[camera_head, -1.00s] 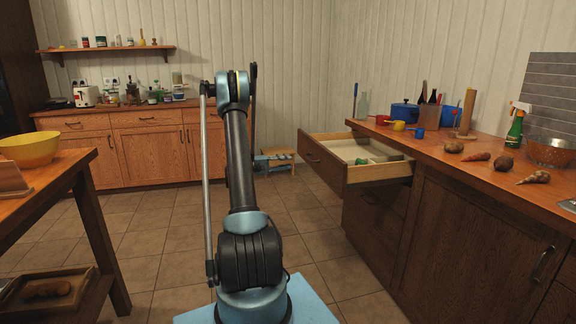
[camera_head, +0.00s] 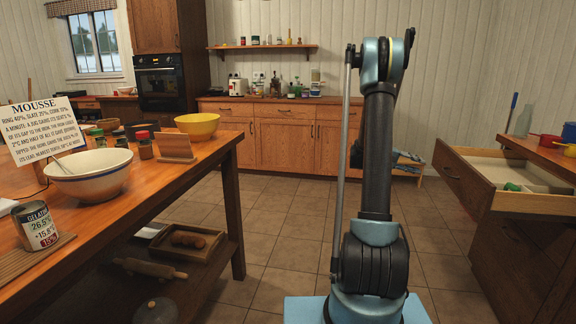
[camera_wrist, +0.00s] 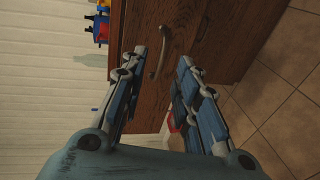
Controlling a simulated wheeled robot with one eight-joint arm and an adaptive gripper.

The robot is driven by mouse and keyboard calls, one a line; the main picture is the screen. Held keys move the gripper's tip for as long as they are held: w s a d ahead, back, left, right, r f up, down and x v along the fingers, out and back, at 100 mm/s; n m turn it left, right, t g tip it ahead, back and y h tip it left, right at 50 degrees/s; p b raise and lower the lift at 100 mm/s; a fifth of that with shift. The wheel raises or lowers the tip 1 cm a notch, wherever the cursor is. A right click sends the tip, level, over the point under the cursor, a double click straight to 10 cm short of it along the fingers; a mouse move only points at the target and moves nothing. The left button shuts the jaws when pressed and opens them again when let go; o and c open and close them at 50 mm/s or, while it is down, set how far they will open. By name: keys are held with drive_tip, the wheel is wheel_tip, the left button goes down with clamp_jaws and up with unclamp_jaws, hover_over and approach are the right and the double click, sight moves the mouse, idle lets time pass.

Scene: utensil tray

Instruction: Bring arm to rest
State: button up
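My arm (camera_head: 378,160) stands folded upright in the head view, with its elbow at the top. My gripper shows in the wrist view (camera_wrist: 175,48), its two fingers spread apart with nothing held between them. The wrist view is tilted sideways; a wooden cabinet front (camera_wrist: 228,40) with a metal handle (camera_wrist: 160,55) lies beyond the fingers. In the head view the gripper cannot be made out behind the arm.
An open drawer (camera_head: 515,203) with a green item inside juts out at right. At left, a wooden table (camera_head: 100,218) holds a mixing bowl (camera_head: 92,182), a yellow bowl (camera_head: 198,126), a can (camera_head: 37,228) and a recipe sign (camera_head: 40,128). Tiled floor (camera_head: 255,215) lies clear between.

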drive_tip(key=s+a+r+n+t+y, duration=0.15)
drive_tip(key=s+a+y, duration=0.25)
drive_tip(key=s+a, duration=0.45)
drive_tip(key=s+a+r+t+y, duration=0.2)
drive_tip(key=s+a+y, duration=0.1)
drive_tip(key=s+a, duration=0.55)
drive_tip(key=s+a+f+y, duration=0.4)
drive_tip(key=s+a+f, duration=0.1)
drive_tip(key=s+a, duration=0.4)
drive_tip(key=s+a+f+y, duration=0.4)
drive_tip(key=s+a, duration=0.6)
drive_tip(key=s, duration=0.3)
drive_tip(key=shift+s+f+t, duration=0.2)
drive_tip(key=shift+f+t, duration=0.25)
drive_tip(key=shift+f, duration=0.3)
